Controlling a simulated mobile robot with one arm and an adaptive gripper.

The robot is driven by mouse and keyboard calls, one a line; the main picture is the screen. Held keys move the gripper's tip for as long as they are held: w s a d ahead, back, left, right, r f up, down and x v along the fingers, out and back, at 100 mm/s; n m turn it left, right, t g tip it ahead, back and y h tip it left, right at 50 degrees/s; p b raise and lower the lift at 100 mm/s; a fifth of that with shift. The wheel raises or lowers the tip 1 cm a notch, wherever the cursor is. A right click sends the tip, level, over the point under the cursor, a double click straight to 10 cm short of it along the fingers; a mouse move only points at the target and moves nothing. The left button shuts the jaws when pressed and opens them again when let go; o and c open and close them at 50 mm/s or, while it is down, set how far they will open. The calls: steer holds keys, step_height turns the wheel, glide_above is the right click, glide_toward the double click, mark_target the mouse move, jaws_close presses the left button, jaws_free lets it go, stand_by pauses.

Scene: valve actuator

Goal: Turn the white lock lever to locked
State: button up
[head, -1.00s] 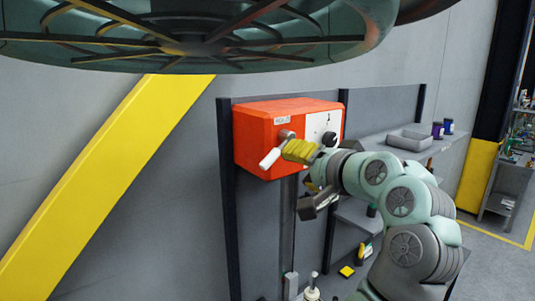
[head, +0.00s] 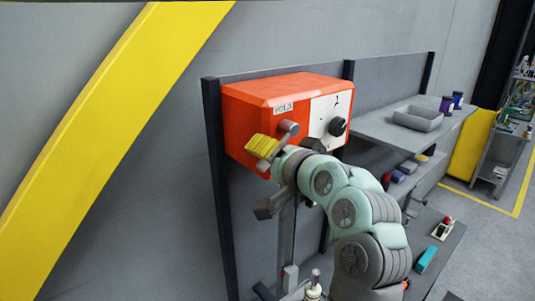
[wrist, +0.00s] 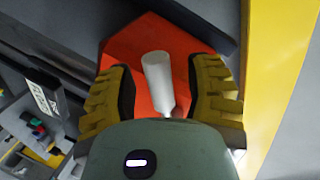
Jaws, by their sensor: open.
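The orange actuator box (head: 255,110) is mounted on the grey panel, with a "HOLD" label on its front. The grey pivot (head: 289,128) of the lock lever sticks out below that label. In the head view, my gripper (head: 262,147) is in front of the pivot and hides the white handle. In the wrist view, the white lever (wrist: 157,80) lies between the two yellow fingers of my gripper (wrist: 163,88). The fingers are open, with a visible gap on each side of the lever.
A black knob (head: 337,126) sits on the white plate (head: 326,113) right of the lever. A shelf (head: 378,122) at right holds a grey tray (head: 418,118). Dark posts flank the panel. The wall left of the box is clear apart from a yellow stripe (head: 95,130).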

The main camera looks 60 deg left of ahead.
jaws_close()
stand_by(0.4)
steer(key=shift+a+f+b, duration=0.1)
steer(key=shift+f+b, duration=0.05)
steer(key=shift+b, duration=0.4)
